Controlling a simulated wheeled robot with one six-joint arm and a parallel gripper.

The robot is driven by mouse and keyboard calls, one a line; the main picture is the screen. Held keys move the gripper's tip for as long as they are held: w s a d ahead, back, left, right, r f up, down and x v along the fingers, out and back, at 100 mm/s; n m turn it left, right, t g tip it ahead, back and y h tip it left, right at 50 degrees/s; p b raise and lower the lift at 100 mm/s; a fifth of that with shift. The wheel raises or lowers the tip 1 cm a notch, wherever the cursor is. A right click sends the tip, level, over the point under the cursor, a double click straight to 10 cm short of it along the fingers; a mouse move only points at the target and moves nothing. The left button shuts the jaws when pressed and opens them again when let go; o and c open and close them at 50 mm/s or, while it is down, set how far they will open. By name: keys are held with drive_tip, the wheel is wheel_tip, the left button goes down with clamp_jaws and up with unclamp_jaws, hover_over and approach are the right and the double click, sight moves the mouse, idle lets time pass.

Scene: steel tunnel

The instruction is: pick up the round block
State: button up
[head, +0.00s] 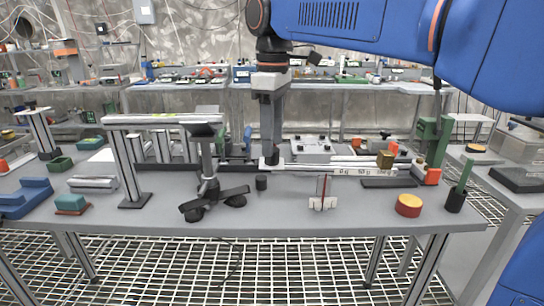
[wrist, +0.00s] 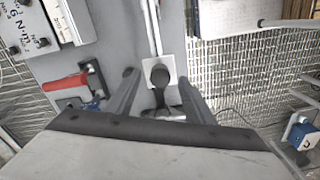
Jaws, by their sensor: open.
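A short round block (head: 408,205), red on the side with a yellow top, stands upright near the front right of the grey table (head: 330,222). It is the thing that best fits the round block. My gripper (wrist: 159,76) hangs over the middle of the table, to the left of the round block and farther back, with nothing gripped. In the wrist view its two dark fingers are spread apart. A black round knob on a white plate (wrist: 152,98) shows between them. I cannot make out the round block in the wrist view.
A black cup with a green rod (head: 455,200) stands right of the round block. A small wooden cube (head: 385,159) and orange block (head: 432,176) lie behind it. A black tripod-like stand (head: 209,190) and a tall frame (head: 130,165) stand left. The front middle is partly clear.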

drive_tip(key=shift+s+f, duration=0.1)
drive_tip(key=shift+f, duration=1.5)
clamp_jaws()
drive_tip(key=shift+r, duration=0.1)
wheel_tip(320, 180, up, 10)
